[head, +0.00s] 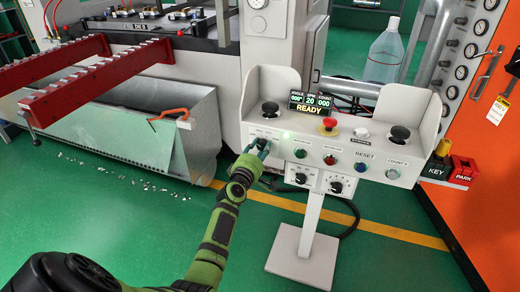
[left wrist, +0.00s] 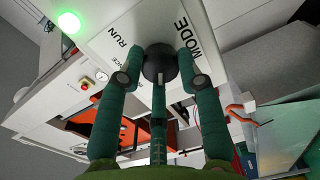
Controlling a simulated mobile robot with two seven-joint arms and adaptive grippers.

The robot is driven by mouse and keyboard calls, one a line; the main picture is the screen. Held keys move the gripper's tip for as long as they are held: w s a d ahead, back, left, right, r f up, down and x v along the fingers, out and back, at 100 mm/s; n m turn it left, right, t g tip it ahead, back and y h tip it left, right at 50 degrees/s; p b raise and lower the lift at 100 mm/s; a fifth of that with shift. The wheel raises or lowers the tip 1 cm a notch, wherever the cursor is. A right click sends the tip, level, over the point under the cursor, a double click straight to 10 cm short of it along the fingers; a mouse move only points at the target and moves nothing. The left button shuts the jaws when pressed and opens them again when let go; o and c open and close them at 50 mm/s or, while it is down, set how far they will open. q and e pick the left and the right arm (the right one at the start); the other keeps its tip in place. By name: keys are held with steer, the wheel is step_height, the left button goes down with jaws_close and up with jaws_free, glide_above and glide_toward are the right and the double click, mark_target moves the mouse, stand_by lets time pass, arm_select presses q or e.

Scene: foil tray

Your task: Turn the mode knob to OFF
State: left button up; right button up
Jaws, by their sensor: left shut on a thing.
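The black mode knob (left wrist: 158,64) sits on the white panel plate (left wrist: 110,42), with MODE printed to its right and RUN at its upper left in the left wrist view. Another label is partly hidden behind a finger. My left gripper (left wrist: 160,78) is shut on the knob, with green fingers on both sides and one below it. In the head view my left gripper (head: 257,152) is at the left end of the control console (head: 315,150) and covers the knob. The knob's pointer setting cannot be read clearly. My right gripper is out of view.
The console also bears a display reading READY (head: 311,106), a red emergency button (head: 327,125), a RESET button (head: 361,168) and two lower dials (head: 336,187). A lit green lamp (left wrist: 69,22) is near the knob. A KEY/PARK holder (head: 452,171) stands at right.

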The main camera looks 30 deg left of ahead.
arm_select(q)
steer(key=shift+a+r, duration=0.3)
steer(key=shift+r, duration=0.1)
steer(key=o, duration=1.1)
steer(key=shift+f, duration=0.1)
steer(key=shift+o, duration=0.2)
steer(key=shift+f, duration=0.15)
steer(key=shift+s+d+f, duration=0.1)
steer(key=shift+d, duration=0.1)
steer(key=v, duration=1.1)
steer(key=shift+s, duration=0.4)
